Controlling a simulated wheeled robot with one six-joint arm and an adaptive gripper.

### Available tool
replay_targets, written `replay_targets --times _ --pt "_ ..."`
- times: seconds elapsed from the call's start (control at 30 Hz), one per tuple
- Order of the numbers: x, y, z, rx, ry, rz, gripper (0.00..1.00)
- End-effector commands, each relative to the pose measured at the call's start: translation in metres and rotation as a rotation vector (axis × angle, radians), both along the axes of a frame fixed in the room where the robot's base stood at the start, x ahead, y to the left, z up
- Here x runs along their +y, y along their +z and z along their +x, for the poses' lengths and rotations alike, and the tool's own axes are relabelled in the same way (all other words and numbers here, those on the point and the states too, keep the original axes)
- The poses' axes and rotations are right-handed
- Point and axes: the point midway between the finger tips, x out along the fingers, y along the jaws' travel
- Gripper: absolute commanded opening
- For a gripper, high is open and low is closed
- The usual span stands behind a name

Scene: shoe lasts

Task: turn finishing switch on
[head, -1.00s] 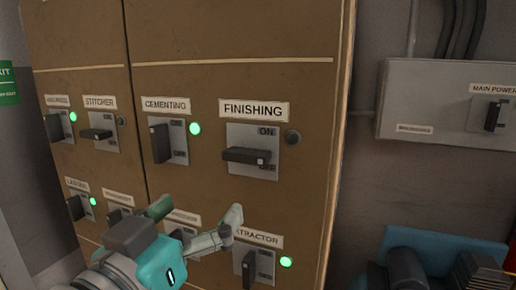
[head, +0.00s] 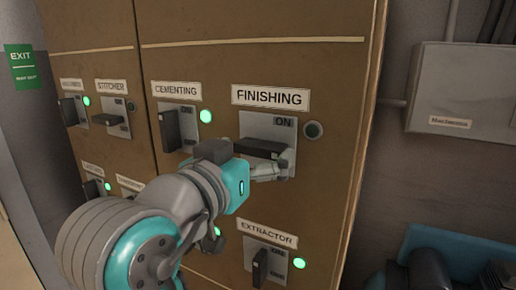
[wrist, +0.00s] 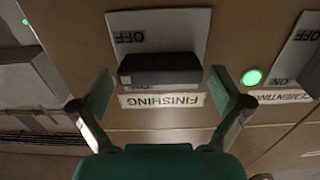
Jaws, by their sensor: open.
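The finishing switch has a black handle (head: 262,148) lying horizontal on a grey plate (head: 258,125), under the FINISHING label (head: 270,96). Its round lamp (head: 313,130) is dark. My gripper (head: 268,170) is at the switch and covers the lower part of the plate in the head view. In the wrist view, which is upside down, the handle (wrist: 160,70) lies between the two spread fingers of my gripper (wrist: 162,82), with a gap at each end. The gripper is open and holds nothing. Whether a finger touches the handle or plate cannot be told.
The cementing switch (head: 171,130) with a lit green lamp (head: 206,116) is to the left. The extractor switch (head: 261,266), also lit green, is below. A grey wall box (head: 462,95) is to the right of the brown cabinet.

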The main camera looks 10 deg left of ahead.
Motion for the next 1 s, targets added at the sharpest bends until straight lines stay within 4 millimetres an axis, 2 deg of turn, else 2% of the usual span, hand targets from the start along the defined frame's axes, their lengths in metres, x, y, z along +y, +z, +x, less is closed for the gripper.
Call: replay_targets --times 0.2,0.47,0.67,1.0 --pt "-0.0046 -0.0002 0.0126 0.000 0.000 0.000 1.00" --pt "-0.0046 -0.0001 0.0131 0.000 0.001 0.000 1.00" --pt "-0.0045 -0.0001 0.0130 0.000 0.001 0.000 0.53" --pt "-0.0044 -0.0001 0.0130 0.011 0.001 -0.030 0.50"
